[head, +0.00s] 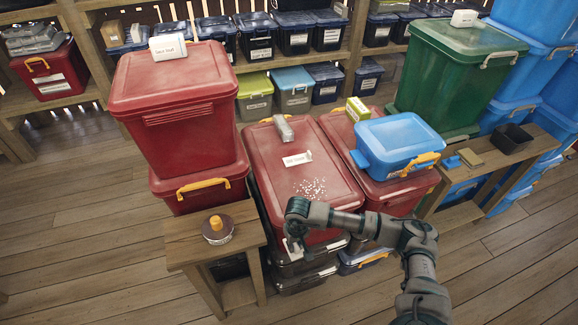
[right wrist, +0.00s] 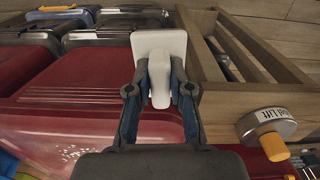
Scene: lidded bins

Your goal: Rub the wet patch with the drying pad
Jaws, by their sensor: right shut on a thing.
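My right gripper (head: 292,240) is shut on a white pad with a handle (right wrist: 160,42), which looks like the drying pad. In the right wrist view, the fingers (right wrist: 160,88) close on the handle from both sides, and the flat plate lies beyond them. A patch of white specks (head: 312,188) lies on the red lid (head: 275,170) of the middle bin, and I take it for the wet patch. It also shows at the lower left of the right wrist view (right wrist: 68,152). The gripper is apart from the patch, near the lid's front edge. My left gripper is out of view.
A tin (head: 217,230) stands on a small wooden bench (head: 185,243) at left. A label (head: 297,159) and a grey object (head: 283,128) lie on the middle lid. Taller red bins (head: 175,85) stand left; a blue box (head: 398,142) sits right.

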